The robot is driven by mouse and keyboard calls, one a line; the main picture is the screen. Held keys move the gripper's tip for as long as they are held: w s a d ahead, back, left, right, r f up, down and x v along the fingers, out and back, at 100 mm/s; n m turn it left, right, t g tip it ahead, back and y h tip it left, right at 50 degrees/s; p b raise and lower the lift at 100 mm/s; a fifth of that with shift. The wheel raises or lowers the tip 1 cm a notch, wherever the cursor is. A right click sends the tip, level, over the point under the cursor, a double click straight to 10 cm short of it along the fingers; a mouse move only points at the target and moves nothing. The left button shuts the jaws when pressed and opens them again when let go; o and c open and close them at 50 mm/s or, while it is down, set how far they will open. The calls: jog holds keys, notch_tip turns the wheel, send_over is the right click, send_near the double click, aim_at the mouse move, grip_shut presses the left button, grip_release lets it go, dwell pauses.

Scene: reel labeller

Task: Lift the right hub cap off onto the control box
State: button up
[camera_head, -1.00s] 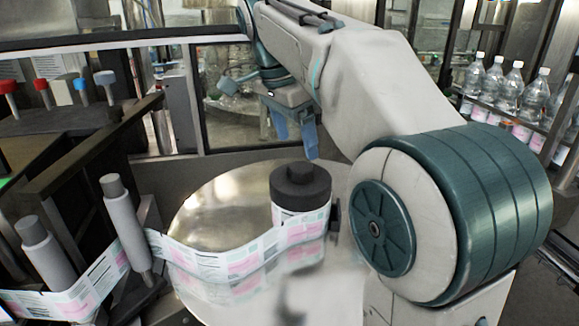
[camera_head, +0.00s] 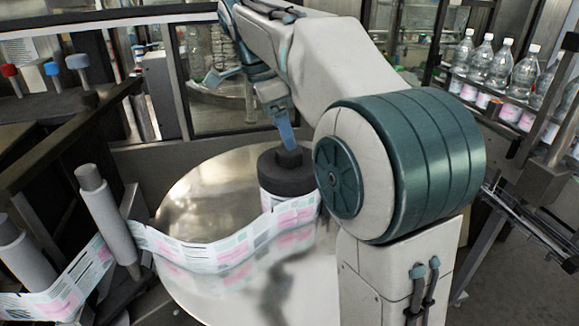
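A black hub cap (camera_head: 286,178) with a raised knob sits on top of the label reel (camera_head: 290,205), which stands on the round shiny metal plate (camera_head: 190,190). My gripper (camera_head: 288,145) points down from above, its blue fingertips at the cap's knob. The fingers overlap in this view, so I cannot tell whether they are apart or closed on the knob. The cap rests on the reel. I cannot make out the control box in this view.
The label strip (camera_head: 215,250) runs from the reel to grey rollers (camera_head: 108,215) at the left. Bottles (camera_head: 500,65) line a shelf at the right. A metal-framed window stands behind the plate.

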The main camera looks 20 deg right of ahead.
jog(key=shift+w+p+x, duration=0.1)
jog(key=shift+p+x, duration=0.1)
jog(key=shift+x, duration=1.2)
jog(key=shift+w+p+x, duration=0.15)
jog(key=shift+p+x, duration=0.05)
jog(key=shift+x, duration=1.2)
jog(key=shift+a, duration=0.1)
jog(key=shift+c, duration=0.3)
jog(key=c, duration=1.1)
jog(key=shift+r+p, duration=0.7)
jog(key=shift+r, duration=0.1)
notch_tip(320, 180, up, 3)
jog(key=shift+p, duration=1.25)
jog(key=s+d+r, duration=0.7)
jog(key=s, duration=0.2)
notch_tip(320, 180, up, 6)
jog(key=p, duration=0.4)
jog(key=shift+r, duration=0.2)
